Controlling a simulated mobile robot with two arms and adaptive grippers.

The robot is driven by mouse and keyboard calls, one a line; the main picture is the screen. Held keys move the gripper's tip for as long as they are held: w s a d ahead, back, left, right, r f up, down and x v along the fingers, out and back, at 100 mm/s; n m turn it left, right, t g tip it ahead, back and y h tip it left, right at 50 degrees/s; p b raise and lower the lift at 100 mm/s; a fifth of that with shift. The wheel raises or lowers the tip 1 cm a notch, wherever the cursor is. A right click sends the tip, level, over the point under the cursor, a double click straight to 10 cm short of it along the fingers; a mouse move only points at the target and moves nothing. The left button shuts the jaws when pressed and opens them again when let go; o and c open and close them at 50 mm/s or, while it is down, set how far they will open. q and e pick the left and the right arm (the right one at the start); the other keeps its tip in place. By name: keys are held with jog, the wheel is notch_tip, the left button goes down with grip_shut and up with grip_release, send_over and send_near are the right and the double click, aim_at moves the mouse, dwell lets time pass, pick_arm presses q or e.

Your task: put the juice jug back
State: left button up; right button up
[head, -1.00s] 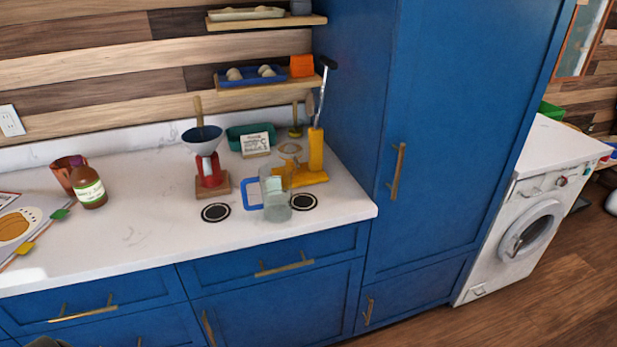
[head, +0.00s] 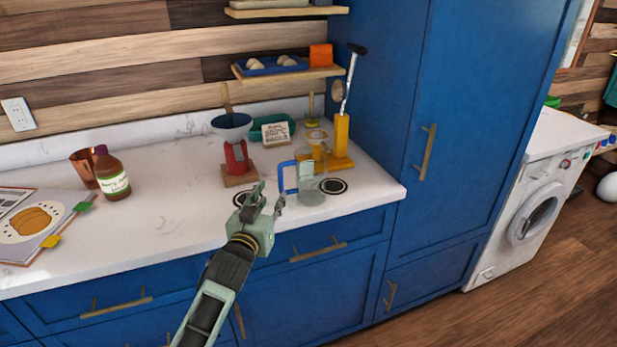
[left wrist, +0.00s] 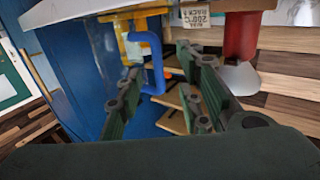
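The juice jug (head: 313,188) is a clear vessel with a blue handle (head: 288,178) on its left side. It stands upright on the white counter, near the front edge. My left gripper (head: 266,196) is just left of the handle, with its fingers apart and nothing between them in the head view. In the left wrist view, the blue handle (left wrist: 152,65) shows beyond and between the open fingers (left wrist: 158,75); I cannot tell whether they touch it. The jug's clear body is hard to make out there. My right gripper is not in view.
Dark ring-marked discs lie on the counter, one right of the jug (head: 336,186), one partly behind my gripper. A yellow press (head: 341,145) stands close behind the jug; a red-based funnel stand (head: 236,158) is behind left. A sauce bottle (head: 112,175) stands farther left.

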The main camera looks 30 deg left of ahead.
aim_at(280, 182)
pick_arm(q)
jog(key=shift+w+a+r, duration=0.1)
jog(key=shift+w+r, duration=0.15)
jog(key=shift+w, duration=0.1)
jog(key=shift+w+r+p, duration=0.1)
jog(key=shift+r+p, duration=0.25)
jog(key=shift+r, duration=0.1)
jog(key=shift+p+x, duration=0.3)
jog(key=shift+x, duration=0.95)
jog(key=shift+w+f, duration=0.2)
jog(key=shift+w, duration=0.25)
jog(key=shift+w+f, duration=0.2)
jog(key=shift+w, duration=0.3)
jog(key=shift+a, duration=0.1)
jog(key=c, duration=0.3)
grip_shut()
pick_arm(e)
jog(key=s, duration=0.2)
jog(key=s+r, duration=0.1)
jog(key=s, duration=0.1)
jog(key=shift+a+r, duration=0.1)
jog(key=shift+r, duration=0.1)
pick_arm(q)
jog(key=shift+r, duration=0.15)
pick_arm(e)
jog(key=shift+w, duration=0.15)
